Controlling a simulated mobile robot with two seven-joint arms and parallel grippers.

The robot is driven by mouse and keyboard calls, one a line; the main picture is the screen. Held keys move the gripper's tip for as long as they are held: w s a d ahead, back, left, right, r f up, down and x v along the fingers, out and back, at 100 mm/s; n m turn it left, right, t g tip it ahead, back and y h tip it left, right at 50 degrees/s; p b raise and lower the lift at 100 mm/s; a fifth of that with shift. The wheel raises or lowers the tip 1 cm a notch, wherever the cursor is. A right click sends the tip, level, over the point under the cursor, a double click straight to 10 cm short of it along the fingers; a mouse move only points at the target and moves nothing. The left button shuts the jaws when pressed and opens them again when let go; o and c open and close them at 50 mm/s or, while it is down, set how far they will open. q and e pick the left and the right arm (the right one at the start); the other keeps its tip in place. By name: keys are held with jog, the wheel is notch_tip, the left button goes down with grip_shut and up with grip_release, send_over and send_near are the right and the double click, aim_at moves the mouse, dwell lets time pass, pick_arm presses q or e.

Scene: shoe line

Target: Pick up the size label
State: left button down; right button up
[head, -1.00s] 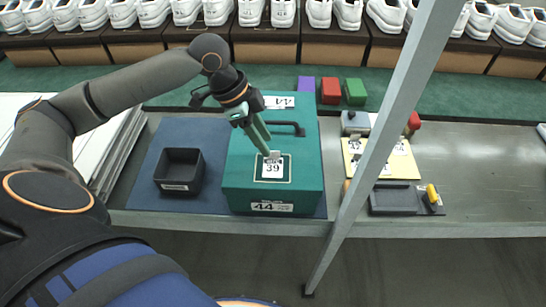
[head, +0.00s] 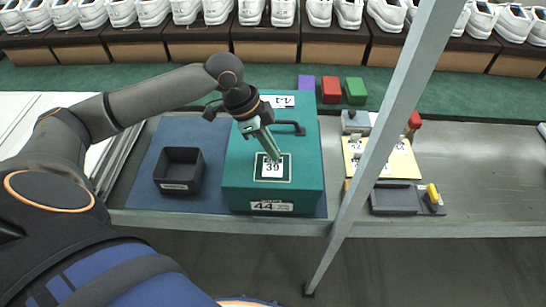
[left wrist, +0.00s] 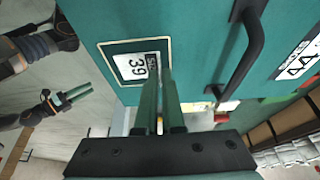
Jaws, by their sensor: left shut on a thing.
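The size label (head: 272,170) is a white card reading 39 in a framed patch on the teal box (head: 240,180). The label also shows in the left wrist view (left wrist: 137,67). My left gripper (head: 277,159) is shut on the label's upper edge, with its green fingertips (left wrist: 160,72) meeting there. The label still sits over the framed patch; I cannot tell whether it touches the box. The fingers hide the gripped edge. My right gripper (left wrist: 75,93) shows at the left of the left wrist view, away from the label; whether its fingers are closed is unclear.
A black handle (head: 290,126) stands up from the box near my left gripper. An empty black tray (head: 180,185) is left of the box on a blue mat (head: 215,200). A grey post (head: 375,150) crosses the view right of the box. Coloured blocks (head: 331,90) lie behind.

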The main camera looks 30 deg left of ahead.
aim_at(279, 174)
dwell(0.6)
pick_arm(q)
jog(key=shift+r, duration=0.65)
notch_tip(279, 174, up, 2)
jog(key=shift+d+r, duration=0.15)
jog(key=shift+r, duration=0.1)
jog(key=s+d+r+p, duration=0.2)
jog(key=s+d+r, duration=0.7)
jog(key=d, duration=0.1)
jog(key=shift+d+p, duration=0.25)
jog(key=shift+p, duration=0.1)
jog(key=shift+r, duration=0.1)
